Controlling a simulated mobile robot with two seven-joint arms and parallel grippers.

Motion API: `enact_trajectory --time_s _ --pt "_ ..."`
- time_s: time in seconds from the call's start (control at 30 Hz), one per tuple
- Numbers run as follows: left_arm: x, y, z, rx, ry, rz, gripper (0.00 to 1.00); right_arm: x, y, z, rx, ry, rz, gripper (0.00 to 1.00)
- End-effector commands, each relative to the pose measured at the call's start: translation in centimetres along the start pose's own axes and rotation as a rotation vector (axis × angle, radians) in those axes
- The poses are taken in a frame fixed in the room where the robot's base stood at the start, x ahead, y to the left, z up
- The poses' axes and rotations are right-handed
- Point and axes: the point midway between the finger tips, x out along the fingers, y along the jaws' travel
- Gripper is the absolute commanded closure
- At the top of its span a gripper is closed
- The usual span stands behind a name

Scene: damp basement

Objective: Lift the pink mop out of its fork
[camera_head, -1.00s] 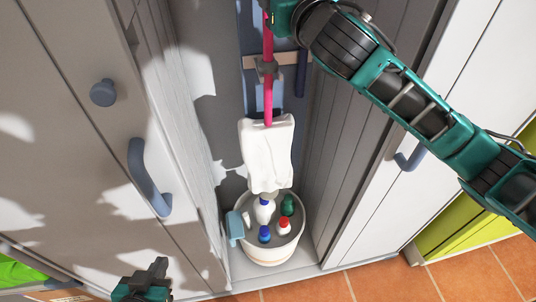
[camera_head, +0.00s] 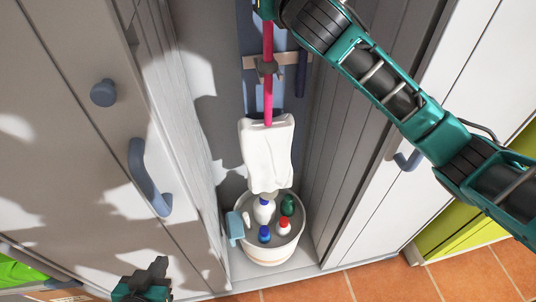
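The mop has a pink handle (camera_head: 267,105) and a white cloth head (camera_head: 266,150). It hangs upright in the tall open cabinet. Its handle passes through a grey fork (camera_head: 267,68) on a wooden rail (camera_head: 290,58) at the back. My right arm comes in from the right, and its gripper (camera_head: 266,8) is at the handle at the top edge, largely cut off. Its fingers are too hidden to tell open from shut. My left gripper (camera_head: 152,274) is low at the left, away from the mop. How far its fingers are apart is unclear.
A white bucket (camera_head: 269,255) with several bottles and a blue cloth (camera_head: 235,227) on its rim stands below the mop head. A dark blue handle (camera_head: 301,74) hangs right of the mop. Cabinet walls stand close on both sides.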

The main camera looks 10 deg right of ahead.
Motion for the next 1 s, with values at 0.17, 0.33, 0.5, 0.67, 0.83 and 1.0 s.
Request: enact_trajectory --time_s 0.17,0.33,0.5,0.67,0.83,1.0 --pt "0.02 0.0 -0.04 0.0 0.001 0.0 1.0 -0.01 -0.01 -0.02 0.0 0.0 0.0 0.87" --pt "0.02 0.0 -0.04 0.001 0.001 0.0 1.0 -0.02 -0.01 -0.03 0.0 0.001 0.0 1.0" --pt "0.02 0.0 -0.05 0.001 0.001 0.0 1.0 -0.02 0.0 -0.04 0.0 0.001 0.0 1.0" --pt "0.02 0.0 -0.05 0.001 0.001 0.0 1.0 -0.02 -0.01 -0.05 0.0 0.001 0.0 1.0" --pt "0.02 -0.01 -0.05 0.001 0.001 0.0 1.0 -0.02 -0.01 -0.06 0.0 0.001 0.0 1.0" --pt "0.02 -0.01 -0.05 0.001 0.001 0.0 1.0 -0.02 0.0 -0.07 0.0 0.001 0.0 1.0"
